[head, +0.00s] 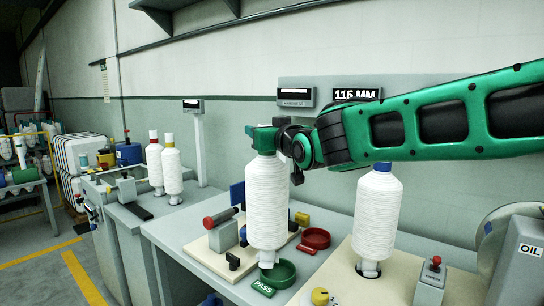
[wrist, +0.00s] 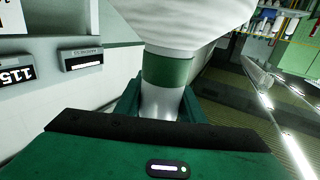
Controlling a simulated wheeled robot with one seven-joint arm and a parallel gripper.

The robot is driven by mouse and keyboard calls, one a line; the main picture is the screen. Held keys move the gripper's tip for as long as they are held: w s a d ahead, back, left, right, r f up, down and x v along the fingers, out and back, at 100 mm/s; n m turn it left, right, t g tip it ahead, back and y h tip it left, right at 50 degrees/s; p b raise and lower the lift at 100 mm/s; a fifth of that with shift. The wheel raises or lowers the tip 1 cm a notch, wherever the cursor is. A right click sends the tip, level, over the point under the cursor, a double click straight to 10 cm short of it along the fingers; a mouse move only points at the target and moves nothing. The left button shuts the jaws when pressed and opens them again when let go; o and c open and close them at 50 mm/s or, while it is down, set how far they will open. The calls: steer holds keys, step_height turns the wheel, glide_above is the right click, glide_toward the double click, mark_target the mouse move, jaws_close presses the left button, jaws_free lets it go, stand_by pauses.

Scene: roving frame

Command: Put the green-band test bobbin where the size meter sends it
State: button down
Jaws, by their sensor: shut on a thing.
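The green-band test bobbin (head: 267,205), a tall white yarn cone, hangs upright from my gripper (head: 265,138). Its green band (wrist: 167,70) shows in the wrist view between my gripper's fingers (wrist: 160,104), which are shut on the bobbin's narrow neck. The bobbin's foot is at the green dish (head: 284,274) marked PASS, overlapping its left side. I cannot tell whether it touches the dish floor. A red dish (head: 315,238) sits behind and right. The size meter display (head: 356,94) on the wall reads 115 MM; it shows partly in the wrist view (wrist: 14,77).
A blue-topped bobbin (head: 378,215) stands on the right board. Red-topped (head: 154,162) and yellow-topped (head: 172,170) bobbins stand at left. A gauge with a red knob (head: 220,217) is left of the held bobbin. An OIL container (head: 520,262) is far right.

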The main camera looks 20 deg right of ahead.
steer(key=d, duration=0.1)
steer(key=d+f, duration=0.1)
steer(key=d, duration=0.1)
steer(key=shift+w+d+f, duration=0.2)
steer(key=shift+w+f, duration=0.05)
steer(key=shift+f, duration=2.2)
steer(key=c, duration=1.2)
jaws_free()
steer(key=shift+f, duration=0.15)
steer(key=shift+s, duration=0.1)
steer(key=s, duration=0.4)
steer(key=s+d, duration=0.1)
steer(key=s, duration=0.2)
steer(key=s+d, duration=0.1)
steer(key=s, duration=0.3)
steer(key=shift+s, duration=0.3)
